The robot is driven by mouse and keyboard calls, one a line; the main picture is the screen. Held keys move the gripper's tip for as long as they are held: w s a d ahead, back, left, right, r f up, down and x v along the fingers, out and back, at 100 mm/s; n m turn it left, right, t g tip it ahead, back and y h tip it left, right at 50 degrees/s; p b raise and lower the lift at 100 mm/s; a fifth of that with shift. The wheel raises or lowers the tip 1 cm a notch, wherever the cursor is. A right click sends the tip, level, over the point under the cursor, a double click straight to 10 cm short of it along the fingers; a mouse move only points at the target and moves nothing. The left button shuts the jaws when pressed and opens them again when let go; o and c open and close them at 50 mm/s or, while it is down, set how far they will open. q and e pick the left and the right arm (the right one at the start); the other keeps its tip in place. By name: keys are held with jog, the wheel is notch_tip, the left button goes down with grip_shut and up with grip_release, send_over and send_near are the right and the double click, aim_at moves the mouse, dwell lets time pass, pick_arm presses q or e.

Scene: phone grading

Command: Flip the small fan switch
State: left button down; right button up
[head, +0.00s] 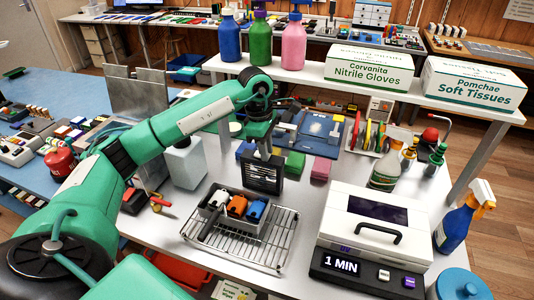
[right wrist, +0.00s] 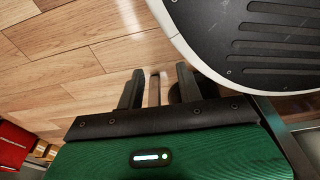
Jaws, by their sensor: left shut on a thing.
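The small fan (head: 262,174) is a black, upright, box-shaped unit with a slatted front. It stands near the middle of the white table, behind the wire rack, in the head view. My left gripper (head: 263,153) points down at the fan's top edge and is shut on it. The switch is too small or hidden behind the fingers to make out. My right gripper (right wrist: 158,88) shows only in the right wrist view. Its dark fingers are apart, with nothing held between them, over the wooden floor.
A wire rack (head: 275,247) with a tray of white, orange and blue items lies in front of the fan. A white box-shaped machine (head: 372,230) stands to the right.

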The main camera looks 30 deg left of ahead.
pick_arm(q)
jog(key=shift+a+h+b, duration=0.2)
jog(key=shift+h+b, duration=0.6)
jog(key=shift+b, duration=0.1)
jog(key=shift+r, duration=0.1)
pick_arm(e)
jog(key=w+a+r, duration=0.1)
jog(key=w+r, duration=0.3)
jog(key=r, duration=0.1)
jog(key=shift+w+a, duration=0.25)
jog(key=shift+w, duration=0.1)
pick_arm(q)
jog(key=c, duration=1.2)
grip_release()
jog(key=shift+c, duration=0.2)
jog(key=v, duration=1.3)
jog(key=shift+s+a+r+b, duration=0.2)
jog(key=shift+s+r+b, duration=0.1)
jog(key=shift+s+r, duration=0.05)
pick_arm(e)
jog(key=shift+w+a+r, duration=0.15)
jog(key=shift+w+r, duration=0.2)
jog(key=shift+r, duration=0.3)
